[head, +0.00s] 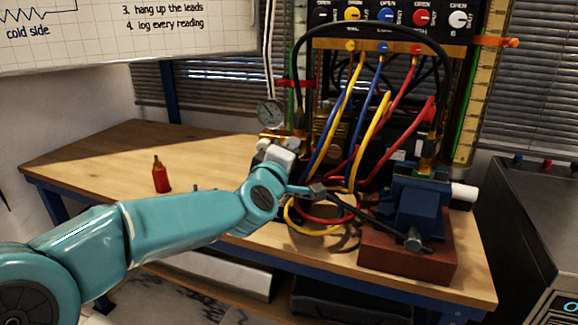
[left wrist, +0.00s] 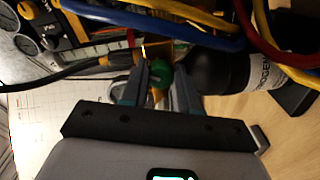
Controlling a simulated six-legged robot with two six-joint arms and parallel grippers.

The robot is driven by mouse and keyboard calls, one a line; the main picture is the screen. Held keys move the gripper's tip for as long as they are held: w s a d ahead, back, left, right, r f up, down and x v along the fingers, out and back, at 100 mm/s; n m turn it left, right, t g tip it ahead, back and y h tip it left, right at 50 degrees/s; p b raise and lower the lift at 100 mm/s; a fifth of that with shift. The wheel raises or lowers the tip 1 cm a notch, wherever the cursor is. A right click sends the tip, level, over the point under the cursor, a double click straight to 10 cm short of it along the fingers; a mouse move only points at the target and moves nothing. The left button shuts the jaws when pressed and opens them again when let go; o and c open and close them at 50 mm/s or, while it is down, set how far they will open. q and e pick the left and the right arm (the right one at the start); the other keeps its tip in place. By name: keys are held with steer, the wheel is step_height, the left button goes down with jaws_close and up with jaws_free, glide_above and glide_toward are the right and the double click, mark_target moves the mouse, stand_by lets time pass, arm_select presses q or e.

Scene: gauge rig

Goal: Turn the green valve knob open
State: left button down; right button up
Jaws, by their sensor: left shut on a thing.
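The green valve knob (left wrist: 160,73) shows in the left wrist view between the two fingers of my left gripper (left wrist: 158,88). The fingers are shut on it, one on each side, and cover part of it. A brass-coloured fitting shows just beyond it. In the head view my left gripper (head: 283,153) is at the left side of the hose rig, below the round gauge. Its fingers and the green knob cannot be made out there. I cannot tell how far the knob is turned. My right gripper is not in view.
Yellow, blue and red hoses (head: 381,85) hang close beside my left gripper. A blue vise (head: 418,205) stands on a brown block (head: 385,250) at the right. A red bottle (head: 161,178) stands on the wooden bench (head: 110,160), whose left part is mostly clear.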

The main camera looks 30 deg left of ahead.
arm_select(q)
steer(key=shift+f+n+b, duration=0.1)
steer(key=shift+n+b, duration=1.6)
steer(key=shift+n, duration=1)
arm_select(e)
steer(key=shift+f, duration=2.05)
arm_select(q)
steer(key=c, duration=0.8)
jaws_free()
steer(key=shift+c, duration=0.2)
steer(key=p+v, duration=0.3)
steer(key=v, duration=1.3)
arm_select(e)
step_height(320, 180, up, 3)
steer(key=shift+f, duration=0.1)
